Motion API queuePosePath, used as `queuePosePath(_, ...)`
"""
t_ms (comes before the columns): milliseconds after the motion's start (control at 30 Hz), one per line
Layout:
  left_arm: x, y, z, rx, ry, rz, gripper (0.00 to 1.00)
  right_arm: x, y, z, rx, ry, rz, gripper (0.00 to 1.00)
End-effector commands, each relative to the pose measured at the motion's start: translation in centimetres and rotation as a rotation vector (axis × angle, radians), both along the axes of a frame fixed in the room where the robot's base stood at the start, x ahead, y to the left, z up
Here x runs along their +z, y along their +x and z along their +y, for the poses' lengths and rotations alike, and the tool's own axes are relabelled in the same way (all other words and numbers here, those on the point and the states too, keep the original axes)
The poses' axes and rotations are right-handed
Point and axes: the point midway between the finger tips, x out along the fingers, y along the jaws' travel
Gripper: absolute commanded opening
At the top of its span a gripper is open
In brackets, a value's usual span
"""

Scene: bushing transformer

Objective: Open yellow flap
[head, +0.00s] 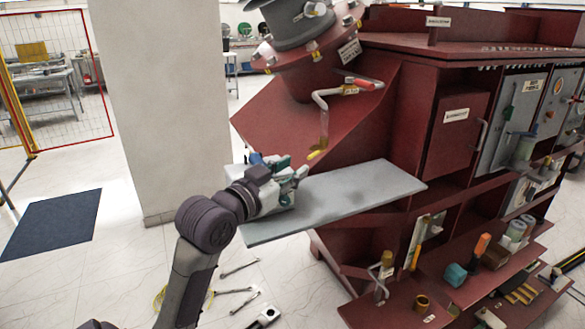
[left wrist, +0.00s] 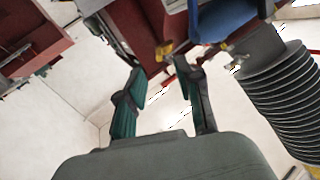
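A small yellow piece, which looks like the yellow flap (head: 317,155), shows at the lower end of a bent pipe on the red transformer (head: 285,135). A small yellow part (left wrist: 165,49) also shows in the left wrist view, just beyond and between the fingertips; I cannot tell for certain that it is the same piece. My left gripper (head: 301,173) is over the grey shelf, just below and left of the yellow piece. In the left wrist view its two green-and-black fingers (left wrist: 164,75) are spread apart with nothing between them. My right gripper is not in view.
A grey shelf (head: 345,199) juts from the transformer beneath my gripper. The bent pipe (head: 322,105) has a red handle (head: 365,84) above. A ribbed grey bushing (left wrist: 290,100) is close on the right in the left wrist view. Tools (head: 236,290) lie on the floor.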

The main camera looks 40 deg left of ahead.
Motion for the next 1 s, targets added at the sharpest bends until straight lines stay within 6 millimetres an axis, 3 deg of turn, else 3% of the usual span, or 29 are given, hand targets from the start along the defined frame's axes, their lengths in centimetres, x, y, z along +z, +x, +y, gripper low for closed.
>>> queuePosePath(167,-0.4,0.1,0.0,0.02,0.063,0.019,0.35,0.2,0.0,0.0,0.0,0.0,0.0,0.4)
queuePosePath(267,-1.4,0.2,0.0,0.077,0.244,0.067,0.35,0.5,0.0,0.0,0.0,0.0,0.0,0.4)
queuePosePath(467,-3.5,-0.6,-0.6,0.227,0.886,0.215,0.35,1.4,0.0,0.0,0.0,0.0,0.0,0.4)
queuePosePath(600,-3.7,-2.0,-2.2,0.317,1.372,0.298,0.35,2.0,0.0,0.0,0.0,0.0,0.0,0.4)
queuePosePath(700,-3.5,-3.0,-3.5,0.367,1.637,0.333,0.35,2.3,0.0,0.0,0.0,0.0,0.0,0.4)
queuePosePath(833,-3.1,-3.9,-4.7,0.412,1.842,0.353,0.35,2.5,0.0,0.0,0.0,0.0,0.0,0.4)
queuePosePath(1000,-2.7,-3.7,-4.9,0.435,1.918,0.36,0.35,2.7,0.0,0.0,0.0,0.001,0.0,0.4)
